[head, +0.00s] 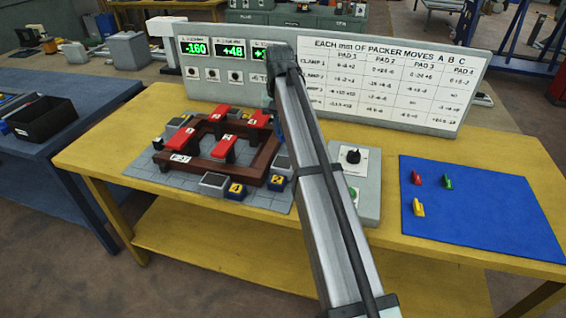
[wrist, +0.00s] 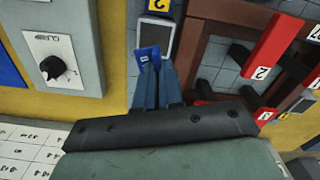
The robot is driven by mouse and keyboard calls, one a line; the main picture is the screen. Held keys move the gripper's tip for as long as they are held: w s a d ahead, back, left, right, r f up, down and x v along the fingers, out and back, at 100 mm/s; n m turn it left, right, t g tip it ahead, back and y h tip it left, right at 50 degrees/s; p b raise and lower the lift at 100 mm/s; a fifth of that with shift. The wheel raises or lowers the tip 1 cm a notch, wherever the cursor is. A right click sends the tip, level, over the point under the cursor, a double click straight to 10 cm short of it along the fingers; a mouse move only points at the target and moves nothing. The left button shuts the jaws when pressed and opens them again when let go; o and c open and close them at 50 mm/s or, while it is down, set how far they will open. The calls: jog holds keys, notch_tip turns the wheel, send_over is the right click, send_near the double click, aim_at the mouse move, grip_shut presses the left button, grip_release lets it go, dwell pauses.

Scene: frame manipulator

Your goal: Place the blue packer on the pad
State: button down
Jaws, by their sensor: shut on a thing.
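The blue packer (wrist: 148,53) shows in the wrist view, its upper end sticking out from between the fingers of my gripper (wrist: 158,72). My gripper is shut on it. The packer's tip overlaps the near end of a grey block with a pale rim (wrist: 158,38), which looks like a pad; I cannot tell whether they touch. A yellow tag marked 2 (wrist: 160,5) is just beyond that block. In the head view my arm hides the packer. Other grey blocks (head: 214,183) stand around the brown frame (head: 200,167) on the grey tiled plate.
Red clamps (head: 182,141) sit on the frame. A control box with a black knob (head: 352,157) stands right of the arm. A blue mat (head: 485,210) holds red, green and yellow packers. Displays and a chart board (head: 385,75) stand behind. The yellow bench (head: 115,150) is clear at left.

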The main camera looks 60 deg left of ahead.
aim_at(280, 162)
jog(key=shift+w+a+r+m, duration=0.15)
jog(key=shift+a+m, duration=0.25)
jog(key=shift+m, duration=0.2)
jog(key=shift+d+m, duration=0.1)
jog(key=shift+m, duration=0.9)
jog(key=shift+f+m, duration=0.3)
jog(key=shift+f, duration=4.75)
jog(key=shift+f, duration=0.15)
jog(key=c, duration=1.3)
grip_release()
notch_tip(280, 162, up, 12)
jog(key=shift+r, duration=0.2)
